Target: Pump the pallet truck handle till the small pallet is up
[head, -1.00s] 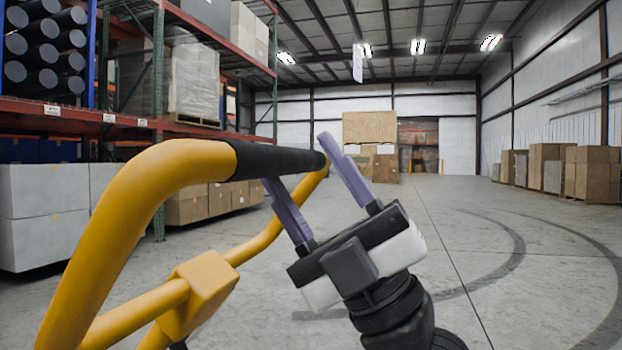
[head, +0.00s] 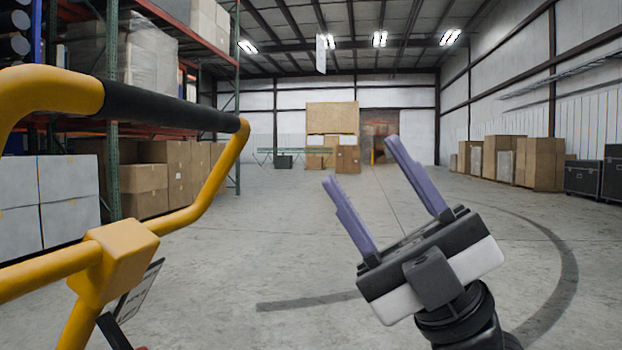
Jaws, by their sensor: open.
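The yellow pallet truck handle (head: 210,190) fills the left of the head view, with a black grip bar (head: 165,107) across its top and a yellow block (head: 121,255) on its lower bar. My gripper (head: 360,160) is to the right of the handle, with its two purple fingers spread and nothing between them. A clear gap of floor and background shows between the fingers and the handle. The small pallet and the truck's forks are not in view.
Tall racking (head: 112,110) with boxes stands on the left. Stacked cartons (head: 332,135) stand at the far back, and more cartons (head: 540,163) with black cases (head: 584,179) line the right wall. The concrete floor ahead is open.

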